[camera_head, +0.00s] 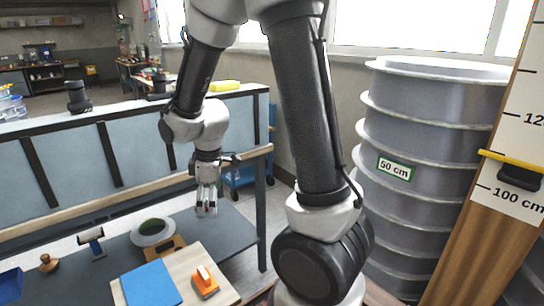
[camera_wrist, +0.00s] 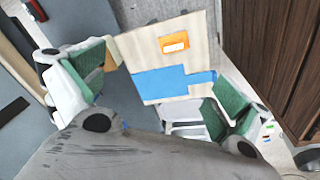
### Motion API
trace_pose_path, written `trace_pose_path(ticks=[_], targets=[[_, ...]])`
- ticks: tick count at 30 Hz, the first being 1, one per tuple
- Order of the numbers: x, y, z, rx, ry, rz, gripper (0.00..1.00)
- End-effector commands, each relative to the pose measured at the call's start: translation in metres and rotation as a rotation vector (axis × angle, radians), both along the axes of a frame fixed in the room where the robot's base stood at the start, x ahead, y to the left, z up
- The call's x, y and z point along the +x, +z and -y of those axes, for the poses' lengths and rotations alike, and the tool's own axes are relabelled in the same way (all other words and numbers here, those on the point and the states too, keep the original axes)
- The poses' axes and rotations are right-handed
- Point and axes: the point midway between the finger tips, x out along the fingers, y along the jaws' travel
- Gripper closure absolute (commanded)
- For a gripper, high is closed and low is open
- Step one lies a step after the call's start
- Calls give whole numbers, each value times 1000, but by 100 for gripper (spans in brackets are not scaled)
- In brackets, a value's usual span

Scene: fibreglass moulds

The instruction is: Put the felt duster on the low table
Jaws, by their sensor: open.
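My gripper (camera_head: 206,208) hangs open and empty above the work surface, with its fingers pointing down. In the wrist view, its green-padded fingers are spread wide with nothing between them. The block also shows in the wrist view (camera_wrist: 174,42), beyond the fingertips. A blue sheet (camera_head: 148,284) lies beside it on the board. The grey surface (camera_head: 215,240) under the board may be the low table; I cannot tell.
A tape roll (camera_head: 153,231), a roller (camera_head: 92,240), a wooden knob (camera_head: 48,263) and a blue box (camera_head: 10,284) are on the grey surface. A raised rail (camera_head: 140,190) runs behind. Stacked grey moulds (camera_head: 425,180) and a measuring board (camera_head: 500,190) stand right.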

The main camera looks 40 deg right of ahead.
Motion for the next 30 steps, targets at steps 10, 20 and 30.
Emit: trace_pose_path(ticks=[10,20,30], targets=[[-108,148,67,136,-649,147,0],[-180,181,86,222,-962,204,0],[-182,182,86,224,-975,204,0]])
